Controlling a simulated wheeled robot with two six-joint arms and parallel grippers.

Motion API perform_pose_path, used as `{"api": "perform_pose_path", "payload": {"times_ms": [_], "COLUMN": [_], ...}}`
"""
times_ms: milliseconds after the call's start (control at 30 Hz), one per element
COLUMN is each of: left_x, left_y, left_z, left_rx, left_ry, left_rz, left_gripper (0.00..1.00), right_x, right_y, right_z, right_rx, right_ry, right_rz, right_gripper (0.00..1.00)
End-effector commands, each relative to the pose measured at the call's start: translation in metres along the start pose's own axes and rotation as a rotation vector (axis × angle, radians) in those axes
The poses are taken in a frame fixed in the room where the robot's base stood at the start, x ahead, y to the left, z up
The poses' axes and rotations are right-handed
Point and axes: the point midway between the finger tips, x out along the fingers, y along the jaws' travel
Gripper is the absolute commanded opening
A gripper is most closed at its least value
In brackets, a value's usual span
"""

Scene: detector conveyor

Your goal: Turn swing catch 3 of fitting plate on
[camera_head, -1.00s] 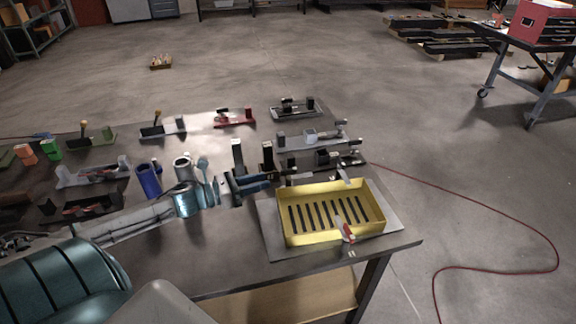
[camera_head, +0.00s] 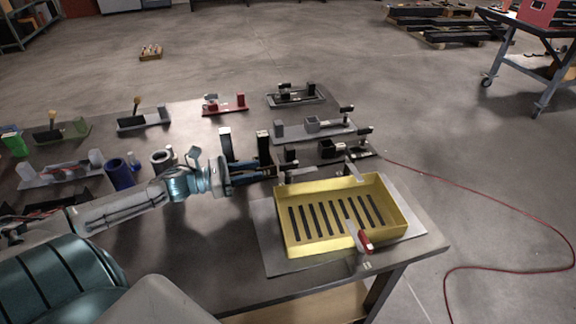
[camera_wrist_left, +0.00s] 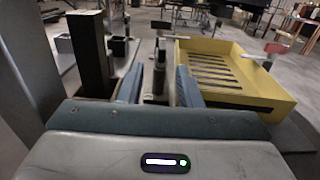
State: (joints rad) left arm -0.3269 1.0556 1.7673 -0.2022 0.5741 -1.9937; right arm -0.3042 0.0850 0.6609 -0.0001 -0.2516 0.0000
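A yellow slotted tray (camera_head: 290,243) sits on a grey fitting plate (camera_head: 268,232) at the table's front right corner. A swing catch with a red tip (camera_head: 363,240) stands at the tray's near side. A grey catch (camera_head: 351,169) stands at its far side. My left gripper (camera_head: 284,172) is low beside the tray's far left corner. In the left wrist view its two blue fingers (camera_wrist_left: 159,88) are apart, with a dark upright piece (camera_wrist_left: 158,70) showing between or beyond them; contact cannot be told. The yellow tray (camera_wrist_left: 245,90) is right of the fingers. Catch numbers cannot be read. My right gripper is not in view.
Two tall black posts (camera_head: 263,147) stand close behind my left gripper. Grey fixtures (camera_head: 318,128), a red fixture (camera_head: 226,106) and a blue cup (camera_head: 120,174) stand on the table.

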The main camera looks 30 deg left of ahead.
Motion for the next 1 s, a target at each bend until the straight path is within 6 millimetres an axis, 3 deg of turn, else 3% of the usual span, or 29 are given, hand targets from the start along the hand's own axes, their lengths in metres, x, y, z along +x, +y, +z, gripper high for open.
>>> {"api": "perform_pose_path", "payload": {"times_ms": [233,633,1000], "left_x": [0.024,0.065,0.100], "left_y": [0.000,0.001,0.001], "left_z": [0.000,0.005,0.003], "left_rx": [0.003,0.000,0.000], "left_ry": [-0.007,-0.009,-0.004], "left_rz": [0.001,0.003,0.003], "left_gripper": [0.32,0.32,0.32], "right_x": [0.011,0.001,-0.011], "right_y": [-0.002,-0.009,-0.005], "right_z": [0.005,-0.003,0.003], "right_rx": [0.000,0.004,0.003], "right_ry": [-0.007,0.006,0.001], "right_rz": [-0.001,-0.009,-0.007], "right_gripper": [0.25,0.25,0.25]}}
